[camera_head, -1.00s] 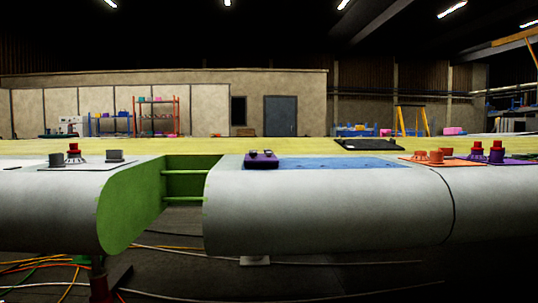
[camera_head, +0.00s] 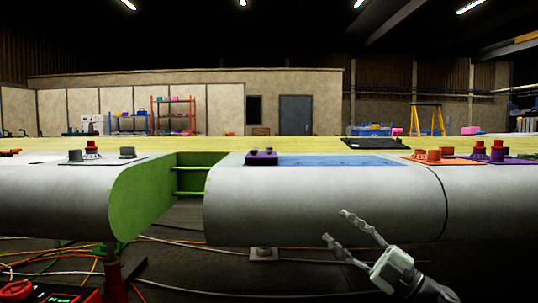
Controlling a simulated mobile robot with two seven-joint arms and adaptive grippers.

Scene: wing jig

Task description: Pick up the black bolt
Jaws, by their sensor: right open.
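A purple holder (camera_head: 261,158) sits on top of the pale wing, at the left end of the blue mat (camera_head: 345,161). Small dark shapes stand on it; they are too small to tell whether one is the black bolt. My right gripper (camera_head: 336,225) is open and empty, in front of the wing's rounded front face and below its top. Its fingers point up and left, to the lower right of the purple holder. My left gripper is not in view.
Orange parts (camera_head: 432,156) and purple parts with red tops (camera_head: 496,152) stand to the right on the wing. A black tray (camera_head: 376,144) lies behind the mat. A green-walled gap (camera_head: 150,195) splits the wing. A red device (camera_head: 45,292) and cables lie low left.

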